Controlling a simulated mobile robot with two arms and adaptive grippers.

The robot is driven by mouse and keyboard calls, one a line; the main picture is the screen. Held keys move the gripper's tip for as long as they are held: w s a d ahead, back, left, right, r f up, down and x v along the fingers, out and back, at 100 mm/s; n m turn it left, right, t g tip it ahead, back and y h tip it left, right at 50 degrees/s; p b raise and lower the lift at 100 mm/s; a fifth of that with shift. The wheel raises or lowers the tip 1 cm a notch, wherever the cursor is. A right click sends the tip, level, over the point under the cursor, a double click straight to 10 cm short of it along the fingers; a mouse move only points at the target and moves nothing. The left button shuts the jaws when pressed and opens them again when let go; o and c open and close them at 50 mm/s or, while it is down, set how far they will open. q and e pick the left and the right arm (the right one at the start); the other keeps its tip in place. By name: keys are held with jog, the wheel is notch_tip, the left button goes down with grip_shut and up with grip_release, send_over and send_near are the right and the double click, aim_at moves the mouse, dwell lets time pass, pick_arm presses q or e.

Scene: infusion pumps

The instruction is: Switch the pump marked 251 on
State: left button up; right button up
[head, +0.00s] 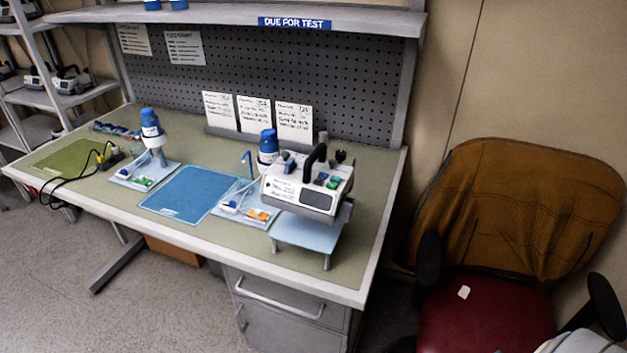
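A white infusion pump (318,189) with a black carry handle stands on a small light-blue raised stand (306,232) at the right front of the workbench. The label (283,190) on its front left seems to read 251, but the print is small. The pump has a dark display (318,199) with no visible lit content, and green and blue buttons (331,181) on its sloping top. Neither of my grippers is in view.
The workbench (110,205) holds a blue mat (188,192), a green mat (62,160), trays of small parts, blue-capped bottles (151,122) and a black cable (75,182). A brown-backed chair (530,215) stands right of the bench. Floor at front left is clear.

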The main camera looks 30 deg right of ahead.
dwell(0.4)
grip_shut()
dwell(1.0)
